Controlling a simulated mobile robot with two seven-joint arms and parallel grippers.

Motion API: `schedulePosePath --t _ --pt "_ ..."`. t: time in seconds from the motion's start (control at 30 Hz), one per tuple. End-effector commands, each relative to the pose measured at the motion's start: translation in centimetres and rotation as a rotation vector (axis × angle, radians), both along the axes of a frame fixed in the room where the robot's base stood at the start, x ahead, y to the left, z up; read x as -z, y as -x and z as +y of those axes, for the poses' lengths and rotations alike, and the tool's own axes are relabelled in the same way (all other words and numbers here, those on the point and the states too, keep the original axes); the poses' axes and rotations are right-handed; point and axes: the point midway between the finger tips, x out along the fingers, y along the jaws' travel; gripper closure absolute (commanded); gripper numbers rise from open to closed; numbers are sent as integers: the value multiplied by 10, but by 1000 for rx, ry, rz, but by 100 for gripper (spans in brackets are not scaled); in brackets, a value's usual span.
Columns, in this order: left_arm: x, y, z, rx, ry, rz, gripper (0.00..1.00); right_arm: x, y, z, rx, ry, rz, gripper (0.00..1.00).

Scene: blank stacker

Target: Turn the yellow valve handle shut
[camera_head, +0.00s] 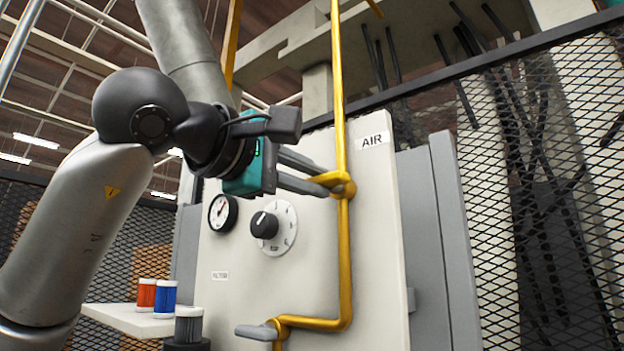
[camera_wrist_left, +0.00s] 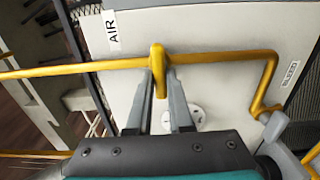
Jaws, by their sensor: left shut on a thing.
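The yellow valve handle (camera_head: 337,181) sits on the upright yellow pipe, just below the AIR label on the pale panel. In the left wrist view the handle (camera_wrist_left: 158,66) juts out from the pipe, across its line, toward the camera. My left gripper (camera_head: 325,186) comes in from the left and is shut on the handle. In the left wrist view its two grey fingers (camera_wrist_left: 160,80) stand on either side of the handle. The fingers partly hide the handle's end. My right gripper is not in view.
The yellow pipe (camera_head: 344,262) bends left low down to a fitting with a grey lever (camera_head: 257,332). A gauge (camera_head: 222,212) and a black dial (camera_head: 265,225) are below my gripper. Coloured filters stand on a shelf (camera_head: 112,317) at lower left. Mesh fence (camera_head: 590,120) is right.

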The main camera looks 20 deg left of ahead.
Motion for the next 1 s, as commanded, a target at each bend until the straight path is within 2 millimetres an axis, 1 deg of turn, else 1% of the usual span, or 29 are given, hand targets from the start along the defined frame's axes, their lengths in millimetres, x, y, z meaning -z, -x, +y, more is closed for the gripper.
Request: schedulePosePath --t 0.27,0.3,0.53,0.83,0.93,1.0 --pt "0 0 1 -1 4 1 100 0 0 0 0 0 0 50" --pt "0 0 1 -1 4 1 78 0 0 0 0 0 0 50" --pt "0 0 0 -1 2 1 52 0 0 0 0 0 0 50" --pt "0 2 1 -1 0 -1 51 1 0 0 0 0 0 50" --pt "0 10 4 -1 1 -3 51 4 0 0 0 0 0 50" --pt "1 21 8 -1 2 -5 51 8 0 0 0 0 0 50"
